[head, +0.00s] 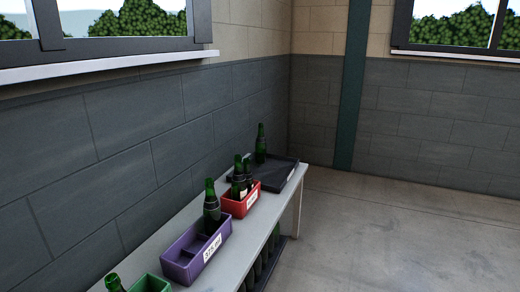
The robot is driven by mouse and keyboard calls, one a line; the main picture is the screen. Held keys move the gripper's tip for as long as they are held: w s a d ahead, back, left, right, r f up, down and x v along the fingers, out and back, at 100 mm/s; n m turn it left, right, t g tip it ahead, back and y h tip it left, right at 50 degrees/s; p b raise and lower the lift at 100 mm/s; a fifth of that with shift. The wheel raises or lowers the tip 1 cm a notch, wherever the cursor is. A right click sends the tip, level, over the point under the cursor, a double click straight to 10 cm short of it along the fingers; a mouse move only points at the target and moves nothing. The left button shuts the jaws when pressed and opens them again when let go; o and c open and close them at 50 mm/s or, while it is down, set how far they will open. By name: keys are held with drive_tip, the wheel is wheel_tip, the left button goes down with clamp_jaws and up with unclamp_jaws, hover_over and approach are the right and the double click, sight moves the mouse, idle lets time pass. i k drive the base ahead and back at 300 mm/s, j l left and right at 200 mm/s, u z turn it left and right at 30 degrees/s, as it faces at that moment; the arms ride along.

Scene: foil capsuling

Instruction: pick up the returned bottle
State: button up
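A dark green bottle (261,146) stands upright at the far end of the bench, on or just behind a black tray (274,174). Other dark green bottles stand in the crates: one bottle (212,211) is in the purple crate (181,268), and a few bottles (239,178) are close together in the red crate (239,209). Another bottle (114,284) shows at the bottom edge by the green crate (151,284). No mark tells which bottle is the returned one. My gripper is not in view.
The crates and tray stand in a row on a long pale bench (234,247) along the grey block wall (150,140). More bottles (266,262) lie or stand in a dark rack below the bench. The concrete floor (400,235) on the right is clear.

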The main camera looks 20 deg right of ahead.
sight(261, 147)
drive_tip(key=i+l+z, duration=0.2)
drive_tip(key=i+l, duration=0.65)
drive_tip(key=i+l+z, duration=0.2)
drive_tip(key=i+l, duration=0.5)
drive_tip(key=i, duration=0.2)
drive_tip(key=i+j+z, duration=0.2)
drive_tip(key=i, duration=1)
drive_tip(key=l, duration=0.15)
